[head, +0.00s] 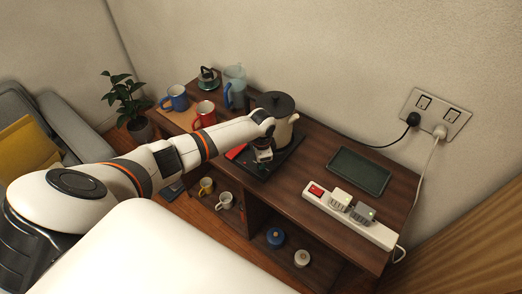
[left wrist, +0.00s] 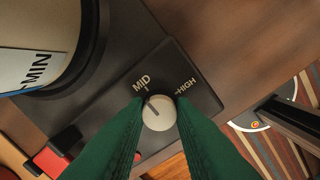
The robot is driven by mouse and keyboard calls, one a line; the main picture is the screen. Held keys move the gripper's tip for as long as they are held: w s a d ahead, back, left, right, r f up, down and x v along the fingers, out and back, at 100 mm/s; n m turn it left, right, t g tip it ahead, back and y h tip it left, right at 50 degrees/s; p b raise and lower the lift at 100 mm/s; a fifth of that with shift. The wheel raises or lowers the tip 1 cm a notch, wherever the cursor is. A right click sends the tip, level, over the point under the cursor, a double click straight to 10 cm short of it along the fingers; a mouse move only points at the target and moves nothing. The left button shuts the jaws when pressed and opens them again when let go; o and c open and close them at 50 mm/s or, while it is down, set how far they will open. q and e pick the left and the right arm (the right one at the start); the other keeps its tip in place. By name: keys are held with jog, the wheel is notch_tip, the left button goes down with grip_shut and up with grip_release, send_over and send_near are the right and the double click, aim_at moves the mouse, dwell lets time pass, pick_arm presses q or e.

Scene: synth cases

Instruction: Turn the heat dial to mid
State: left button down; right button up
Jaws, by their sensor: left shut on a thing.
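The heat dial (left wrist: 158,113) is a small pale round knob on a black base (left wrist: 125,105) with printed MID (left wrist: 141,83) and HIGH marks. Its dark pointer line aims up and left, close to the MID mark; I cannot tell whether it lines up exactly. My left gripper (left wrist: 158,116) is shut on the dial, with a green finger on each side. In the head view my left gripper (head: 263,156) is at the front of the black base (head: 288,152), and the dial is hidden there. A kettle (head: 283,125) with a black lid stands on the base. My right gripper is not in view.
A red lever (left wrist: 50,160) shows beside the base. A dark tray (head: 358,171) and a white power strip (head: 330,206) with plugs lie to the right. A red mug (head: 204,114), blue mug (head: 176,98) and jug (head: 235,88) stand at the left.

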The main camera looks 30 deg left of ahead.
pick_arm(q)
jog(key=shift+r, duration=0.1)
jog(key=c, duration=1.2)
grip_release()
jog(key=shift+c, duration=0.2)
notch_tip(320, 180, up, 12)
jog(key=b, duration=0.2)
jog(key=shift+s+d, duration=0.15)
